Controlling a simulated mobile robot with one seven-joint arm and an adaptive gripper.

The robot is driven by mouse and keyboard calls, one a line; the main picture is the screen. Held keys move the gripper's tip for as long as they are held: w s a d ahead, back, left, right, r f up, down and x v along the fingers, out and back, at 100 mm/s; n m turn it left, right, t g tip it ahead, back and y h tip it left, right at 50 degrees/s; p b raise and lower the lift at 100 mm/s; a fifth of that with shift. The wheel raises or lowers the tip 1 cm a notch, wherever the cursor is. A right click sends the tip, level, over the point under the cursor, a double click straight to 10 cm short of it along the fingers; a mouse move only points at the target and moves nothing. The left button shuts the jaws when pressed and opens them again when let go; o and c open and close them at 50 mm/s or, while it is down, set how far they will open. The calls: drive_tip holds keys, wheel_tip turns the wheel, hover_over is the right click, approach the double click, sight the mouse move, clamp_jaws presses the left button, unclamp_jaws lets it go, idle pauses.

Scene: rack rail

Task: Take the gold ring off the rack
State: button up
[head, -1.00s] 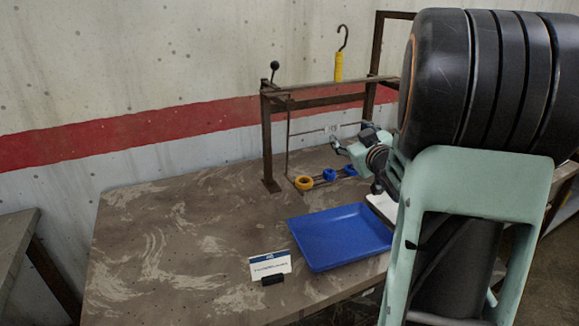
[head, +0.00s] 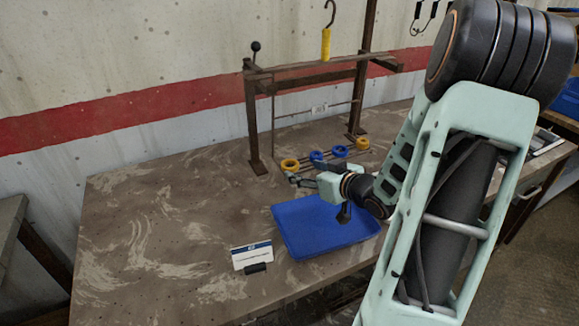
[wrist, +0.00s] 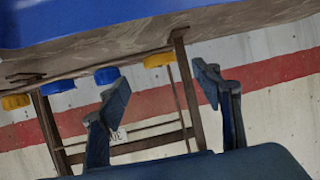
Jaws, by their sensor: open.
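Several rings sit in a row on the low rack rail (head: 328,164), behind the tray. A gold-yellow ring (head: 290,165) is at the left end, two blue rings (head: 317,156) (head: 340,151) are in the middle, and another yellow ring (head: 362,144) is at the right end. I cannot tell which yellow one is meant. My gripper (head: 293,180) is open and empty, just in front of the left yellow ring. In the upside-down wrist view, that ring (wrist: 158,60) shows beyond my open fingers (wrist: 162,78), apart from them.
A blue tray (head: 300,240) lies under my wrist. A brown metal frame (head: 252,120) rises behind the rings, with a yellow-handled hook (head: 326,44) above. The table's left side is clear.

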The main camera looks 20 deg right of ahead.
sight(291, 164)
drive_tip(key=shift+r+x, duration=0.1)
drive_tip(key=shift+x, duration=1.4)
drive_tip(key=shift+r+x, duration=0.15)
drive_tip(key=shift+x, duration=1.4)
drive_tip(key=c, duration=1.2)
drive_tip(key=shift+c, duration=0.2)
